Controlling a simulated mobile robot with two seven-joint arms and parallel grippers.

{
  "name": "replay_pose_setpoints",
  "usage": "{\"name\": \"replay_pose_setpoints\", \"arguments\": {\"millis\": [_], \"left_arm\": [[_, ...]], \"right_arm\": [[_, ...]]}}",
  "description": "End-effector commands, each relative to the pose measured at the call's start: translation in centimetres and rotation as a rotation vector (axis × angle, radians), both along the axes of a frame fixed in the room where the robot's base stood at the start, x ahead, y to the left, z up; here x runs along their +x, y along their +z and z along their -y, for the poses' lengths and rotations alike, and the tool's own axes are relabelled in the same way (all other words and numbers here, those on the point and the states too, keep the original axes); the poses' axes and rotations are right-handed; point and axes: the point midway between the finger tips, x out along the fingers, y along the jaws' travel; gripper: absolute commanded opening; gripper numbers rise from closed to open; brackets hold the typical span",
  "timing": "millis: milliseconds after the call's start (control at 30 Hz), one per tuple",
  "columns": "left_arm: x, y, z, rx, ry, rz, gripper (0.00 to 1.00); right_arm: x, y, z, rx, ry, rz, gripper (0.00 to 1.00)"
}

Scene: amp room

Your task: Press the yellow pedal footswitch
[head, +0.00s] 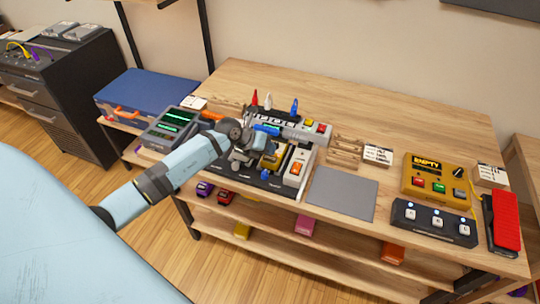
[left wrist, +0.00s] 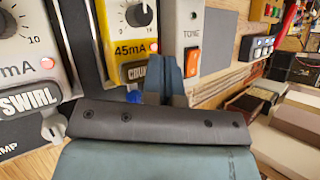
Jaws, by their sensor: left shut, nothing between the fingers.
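The yellow pedal (head: 276,157) sits on the black pedalboard on the table, partly hidden by my left arm in the head view. In the left wrist view the yellow pedal (left wrist: 116,48) shows a black knob, a "45mA" label and a lit red light. My right gripper is in neither view.
A white "SWIRL" pedal (left wrist: 28,60) is left of the yellow one; a white "TONE" pedal (left wrist: 192,40) with an orange switch is right. A grey mat (head: 342,194), a yellow "EMPTY" box (head: 425,171) and a red-topped pedal (head: 507,220) lie further right. A shelf runs below the table.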

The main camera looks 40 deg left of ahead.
Motion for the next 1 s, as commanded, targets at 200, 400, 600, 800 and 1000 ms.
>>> {"name": "replay_pose_setpoints", "arguments": {"millis": [200, 400, 600, 800, 1000], "left_arm": [[0.0, 0.0, 0.0, -0.001, 0.000, 0.001, 0.00], [0.0, 0.8, 0.0, 0.000, -0.001, 0.002, 0.00], [0.0, 2.8, 0.0, 0.000, -0.001, 0.002, 0.00], [0.0, 4.8, 0.0, 0.000, -0.001, 0.002, 0.00], [0.0, 5.1, 0.0, -0.001, 0.000, 0.001, 0.00]], "right_arm": [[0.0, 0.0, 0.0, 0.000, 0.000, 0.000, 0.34], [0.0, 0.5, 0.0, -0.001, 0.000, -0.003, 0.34], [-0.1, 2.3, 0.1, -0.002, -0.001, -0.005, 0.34], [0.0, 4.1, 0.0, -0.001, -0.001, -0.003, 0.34], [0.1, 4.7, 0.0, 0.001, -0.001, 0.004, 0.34]]}}
